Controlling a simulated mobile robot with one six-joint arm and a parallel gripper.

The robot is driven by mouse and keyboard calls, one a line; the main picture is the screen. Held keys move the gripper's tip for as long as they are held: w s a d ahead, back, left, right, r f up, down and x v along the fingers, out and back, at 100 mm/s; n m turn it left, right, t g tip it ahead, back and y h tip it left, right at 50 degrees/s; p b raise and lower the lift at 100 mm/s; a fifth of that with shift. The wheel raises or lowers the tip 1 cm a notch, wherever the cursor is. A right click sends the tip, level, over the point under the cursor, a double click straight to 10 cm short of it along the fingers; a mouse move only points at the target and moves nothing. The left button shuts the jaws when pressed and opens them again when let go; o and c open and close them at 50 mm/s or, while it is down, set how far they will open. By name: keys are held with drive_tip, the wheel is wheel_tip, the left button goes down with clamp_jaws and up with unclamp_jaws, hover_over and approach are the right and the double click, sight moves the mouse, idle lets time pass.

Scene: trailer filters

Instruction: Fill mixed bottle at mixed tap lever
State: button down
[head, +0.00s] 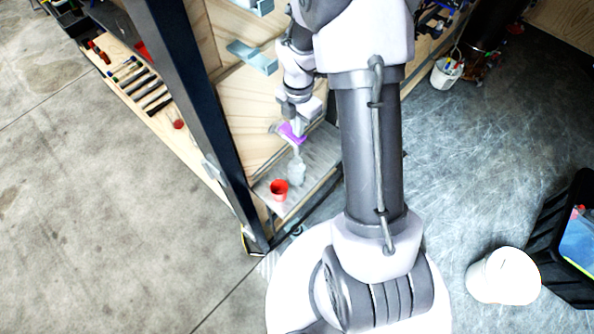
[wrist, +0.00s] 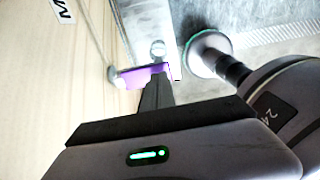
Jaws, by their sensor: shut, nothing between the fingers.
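The purple tap lever (head: 292,132) is at the wooden panel, left of my large arm column in the head view. It also shows in the wrist view (wrist: 143,74). My gripper (wrist: 157,84) is shut and empty, its dark fingertips right at the lever; whether they touch or only overlap it in the picture I cannot tell. In the head view my gripper (head: 299,127) is small and at the lever. A pale, translucent bottle (head: 296,170) stands below the lever on the grey shelf (head: 265,202). Its fill level cannot be made out.
A red cup (head: 279,190) stands on the shelf near the bottle. A dark upright post (head: 190,85) rises left of the panel. A blue-grey bracket (head: 252,56) sticks out above. A white bucket (head: 503,277) stands at the lower right. The concrete floor at left is clear.

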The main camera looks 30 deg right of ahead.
drive_tip(key=shift+f+b, duration=0.95)
drive_tip(key=shift+f, duration=0.45)
drive_tip(key=shift+r, duration=0.15)
idle(4.0)
wheel_tip(320, 180, up, 8)
drive_tip(key=p, duration=0.7)
drive_tip(key=shift+r, duration=0.2)
